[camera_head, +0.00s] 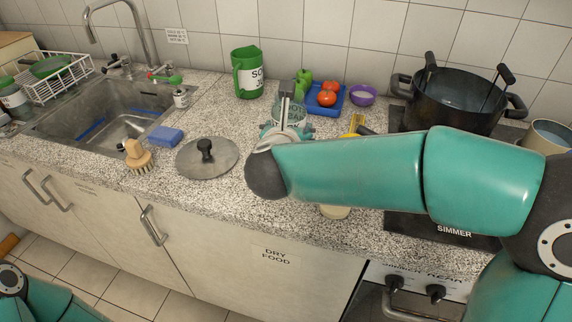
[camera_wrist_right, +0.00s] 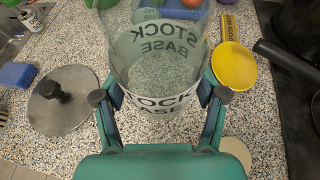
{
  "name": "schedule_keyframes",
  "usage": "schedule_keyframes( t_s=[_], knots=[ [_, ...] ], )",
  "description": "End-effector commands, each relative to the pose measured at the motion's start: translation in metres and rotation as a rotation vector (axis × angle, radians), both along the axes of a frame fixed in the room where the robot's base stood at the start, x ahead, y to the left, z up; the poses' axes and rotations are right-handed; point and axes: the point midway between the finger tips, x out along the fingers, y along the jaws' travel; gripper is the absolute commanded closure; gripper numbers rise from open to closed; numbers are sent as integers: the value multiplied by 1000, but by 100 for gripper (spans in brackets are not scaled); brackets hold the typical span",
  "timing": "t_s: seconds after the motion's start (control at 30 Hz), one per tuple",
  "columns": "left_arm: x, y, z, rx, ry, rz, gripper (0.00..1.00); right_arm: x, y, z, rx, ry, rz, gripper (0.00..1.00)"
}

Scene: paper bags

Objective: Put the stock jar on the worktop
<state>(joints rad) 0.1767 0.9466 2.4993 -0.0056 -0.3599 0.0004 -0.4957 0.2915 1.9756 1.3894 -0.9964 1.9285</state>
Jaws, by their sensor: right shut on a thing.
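The stock jar is clear glass with a black-on-white "STOCK BASE" label; it fills the top middle of the right wrist view (camera_wrist_right: 160,62). My right gripper (camera_wrist_right: 160,97) is shut on it, one finger on each side. In the head view the jar (camera_head: 298,113) shows only in part, behind my right wrist and arm. The worktop (camera_head: 228,205) is speckled granite and lies below it. I cannot tell whether the jar's base touches the worktop. My left gripper is out of view; only part of my left arm shows at the lower left.
A steel lid (camera_head: 207,157), blue sponge (camera_head: 165,136) and brush (camera_head: 137,157) lie left of the jar. A yellow round utensil (camera_wrist_right: 234,66) and black pot (camera_head: 455,100) are right.

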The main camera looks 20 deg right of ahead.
Motion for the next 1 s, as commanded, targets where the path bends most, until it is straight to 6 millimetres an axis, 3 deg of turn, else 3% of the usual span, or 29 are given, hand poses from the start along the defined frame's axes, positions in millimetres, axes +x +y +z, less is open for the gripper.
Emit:
schedule_keyframes(
  t_s=[0.03, 0.2, 0.43, 0.63, 1.0],
  knots=[
    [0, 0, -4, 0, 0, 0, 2, 0, 0, -16, -3, 3, 2, 83],
    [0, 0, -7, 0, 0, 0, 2, 0, 2, -46, -1, 1, 4, 83],
    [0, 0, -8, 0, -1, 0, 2, 1, 2, -61, -1, -1, 4, 83],
    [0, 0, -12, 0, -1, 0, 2, 1, 2, -90, -2, 2, 5, 83],
    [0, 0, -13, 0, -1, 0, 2, 1, 3, -97, 1, -4, 6, 83]
  ],
)
